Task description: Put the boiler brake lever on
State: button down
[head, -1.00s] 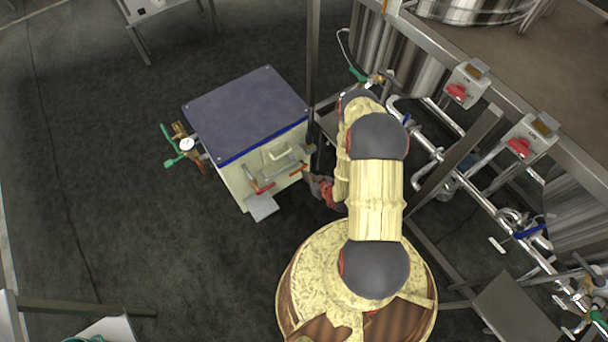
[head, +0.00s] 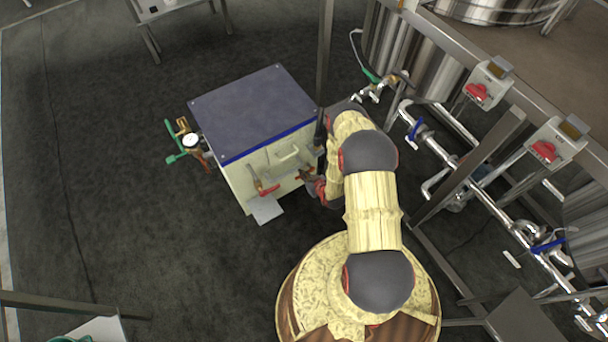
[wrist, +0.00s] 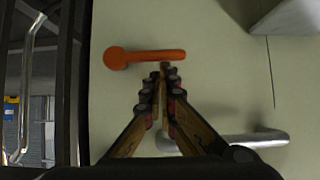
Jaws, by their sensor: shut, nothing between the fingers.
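The boiler is a cream box with a blue-grey lid (head: 253,112) at the centre left of the head view. Its front face carries a red lever (head: 265,188) at the left and another red lever (head: 306,175) at the right, close to my gripper (head: 312,181). In the wrist view an orange-red lever (wrist: 150,56) lies nearly level on the cream panel, its round hub at the left. My gripper (wrist: 162,78) is shut and empty, with its fingertips just below the lever. I cannot tell whether they touch it.
A silver bar handle (wrist: 235,139) sits below and right of the fingers. A pressure gauge (head: 190,140) with green valves is on the boiler's left side. Steel tanks, pipes and red switch boxes (head: 487,83) stand at the right. The floor at the left is clear.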

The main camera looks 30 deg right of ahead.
jog(key=shift+a+f+n+h, duration=0.4)
jog(key=shift+f+n+h, duration=0.2)
jog(key=shift+h, duration=0.1)
dwell(0.5)
notch_tip(320, 180, down, 9)
jog(key=d+n+t+h, duration=0.2)
jog(key=n+h, duration=0.4)
dwell(1.0)
jog(key=shift+d+f, duration=0.2)
jog(key=shift+d, duration=0.2)
dwell(0.9)
dwell(0.5)
